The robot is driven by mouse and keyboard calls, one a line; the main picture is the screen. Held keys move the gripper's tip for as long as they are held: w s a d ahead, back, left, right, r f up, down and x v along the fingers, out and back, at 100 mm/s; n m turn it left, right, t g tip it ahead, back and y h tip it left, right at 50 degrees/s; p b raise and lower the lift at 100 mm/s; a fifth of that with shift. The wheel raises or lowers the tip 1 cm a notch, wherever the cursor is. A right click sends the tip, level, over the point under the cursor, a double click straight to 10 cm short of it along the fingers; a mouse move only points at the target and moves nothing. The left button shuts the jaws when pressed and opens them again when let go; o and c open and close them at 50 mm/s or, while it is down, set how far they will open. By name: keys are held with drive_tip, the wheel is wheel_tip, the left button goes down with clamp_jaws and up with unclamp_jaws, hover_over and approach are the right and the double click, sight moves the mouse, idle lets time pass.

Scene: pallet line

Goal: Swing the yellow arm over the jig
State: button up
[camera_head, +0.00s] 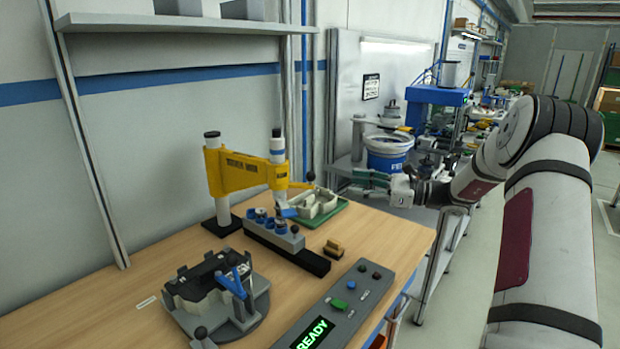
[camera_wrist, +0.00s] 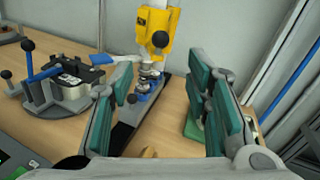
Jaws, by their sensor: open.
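The yellow arm (camera_head: 240,172) runs between two white posts at the back of the bench. A black ball knob (camera_head: 311,176) sits near its right end; in the wrist view the yellow arm (camera_wrist: 155,28) is at top centre. The jig looks to be the round grey fixture (camera_head: 258,300) with a dark part and blue lever, at front left; it also shows in the wrist view (camera_wrist: 75,105). The yellow arm is behind the jig, not above it. My gripper (camera_head: 360,183) is open and empty, right of the knob and apart from it.
A grey block with blue-topped pegs (camera_head: 275,232) stands mid-bench. A green plate with a pale casting (camera_head: 335,216) is near my gripper. A control box (camera_head: 335,308) reading READY is at the front. The bench's right side is mostly clear.

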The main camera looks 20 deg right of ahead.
sight(311, 177)
drive_tip(key=p+x, duration=0.1)
drive_tip(key=x, duration=1.2)
drive_tip(key=shift+w+a+f, duration=0.1)
drive_tip(key=shift+w+a, duration=0.15)
drive_tip(key=shift+w, duration=0.05)
clamp_jaws()
